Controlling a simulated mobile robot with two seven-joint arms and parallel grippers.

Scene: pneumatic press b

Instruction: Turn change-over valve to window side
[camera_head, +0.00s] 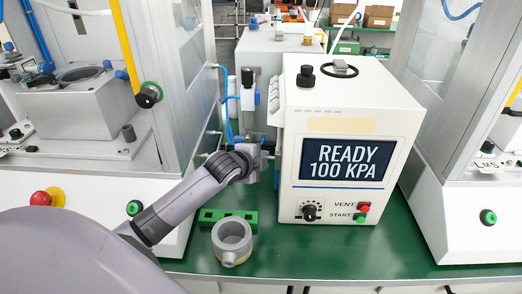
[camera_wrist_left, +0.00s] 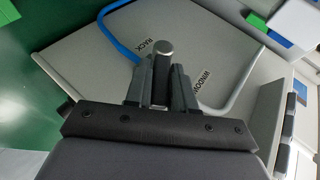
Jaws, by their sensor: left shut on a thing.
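The lever tip is closer to RACK. In the head view my left gripper (camera_head: 257,157) is beside the left side of the white READY 100 KPA unit (camera_head: 352,110); the lever is hidden there. My right gripper is not in view.
A blue tube (camera_wrist_left: 102,25) and a pale tube (camera_wrist_left: 248,92) run beside the valve. A grey ring-shaped part (camera_head: 231,240) and a green block (camera_head: 228,216) lie on the green bench (camera_head: 300,250) below my arm. Enclosed machines flank both sides.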

